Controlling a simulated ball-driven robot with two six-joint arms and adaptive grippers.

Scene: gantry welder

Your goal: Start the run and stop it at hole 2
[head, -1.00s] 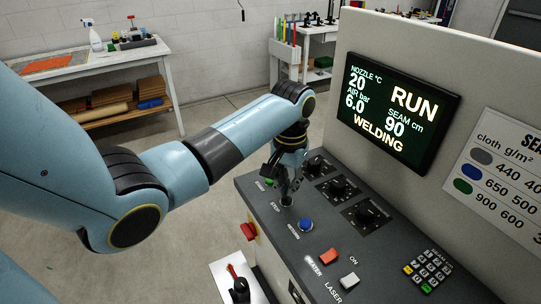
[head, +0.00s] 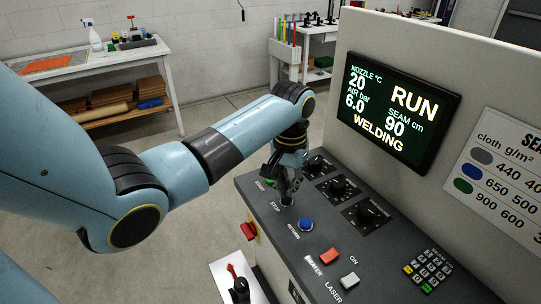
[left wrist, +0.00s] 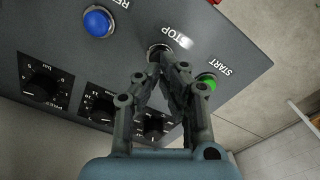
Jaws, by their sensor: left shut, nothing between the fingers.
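The control panel (head: 385,250) has a green START button (left wrist: 207,80), a STOP button (left wrist: 158,50) and a blue RETURN button (head: 305,224), which also shows in the left wrist view (left wrist: 98,22). My left gripper (head: 287,198) is shut and empty, its fingertips at the STOP button. The fingers cover part of that button, and I cannot tell whether they press it. The screen (head: 398,112) reads RUN, WELDING, nozzle 20 °C, air 6.0 bar and seam 90 cm. My right gripper is not in view.
Black dials (head: 340,187) sit behind the buttons. A red switch (head: 330,256), a white switch (head: 349,281) and a keypad (head: 428,270) are at the front right. A red knob (head: 249,231) sticks out on the panel's left side. A lever (head: 239,286) stands below.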

